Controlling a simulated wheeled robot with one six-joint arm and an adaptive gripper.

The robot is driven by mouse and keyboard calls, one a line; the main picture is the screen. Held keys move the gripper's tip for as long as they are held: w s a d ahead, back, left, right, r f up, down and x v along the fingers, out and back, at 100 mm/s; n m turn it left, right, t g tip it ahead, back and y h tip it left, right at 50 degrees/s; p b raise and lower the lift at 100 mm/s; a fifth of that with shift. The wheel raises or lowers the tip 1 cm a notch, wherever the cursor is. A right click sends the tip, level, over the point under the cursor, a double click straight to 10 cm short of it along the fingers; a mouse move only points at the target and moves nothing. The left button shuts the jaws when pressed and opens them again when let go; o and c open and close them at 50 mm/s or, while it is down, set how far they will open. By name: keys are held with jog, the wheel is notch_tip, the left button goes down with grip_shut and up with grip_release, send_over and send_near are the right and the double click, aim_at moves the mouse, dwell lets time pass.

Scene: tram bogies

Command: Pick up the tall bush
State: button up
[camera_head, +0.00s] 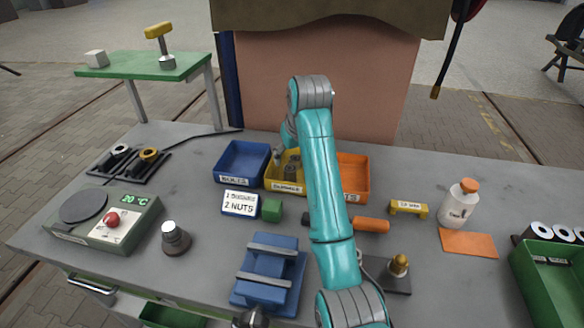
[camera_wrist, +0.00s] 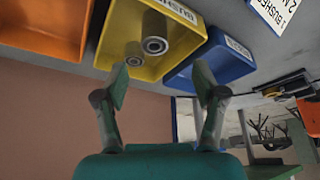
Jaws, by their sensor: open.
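The yellow bin (camera_head: 283,187) labelled for bushes stands between a blue and an orange bin at the back of the bench. It shows upside down in the wrist view (camera_wrist: 186,42). Inside it are two grey hollow bushes: a longer one (camera_wrist: 155,32) and a shorter-looking one (camera_wrist: 133,58) beside it. In the head view a grey bush (camera_head: 293,169) shows in the bin, partly hidden by my arm. My gripper (camera_wrist: 165,84) is open and empty, its fingers apart near the bin, touching no bush that I can see. The arm hides most of the gripper in the head view.
The blue bin (camera_head: 241,161) and orange bin (camera_head: 354,177) flank the yellow one. A sign (camera_head: 240,203) and green cube (camera_head: 272,210) stand in front. A blue fixture (camera_head: 270,274) is nearer. A brown panel (camera_head: 320,85) rises behind the bins. A white bottle (camera_head: 459,206) stands right.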

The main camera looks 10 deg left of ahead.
aim_at(291, 170)
jog(key=x, duration=0.5)
jog(key=shift+d, duration=0.1)
jog(key=shift+d+x, duration=0.2)
jog(key=shift+x, duration=0.65)
jog(key=shift+d+x, duration=0.15)
jog(key=shift+x, duration=0.75)
jog(key=shift+d+x, duration=0.2)
jog(key=shift+x, duration=0.65)
jog(key=shift+a+f, duration=0.1)
jog(key=shift+a, duration=0.1)
jog(key=shift+c, duration=0.3)
grip_shut()
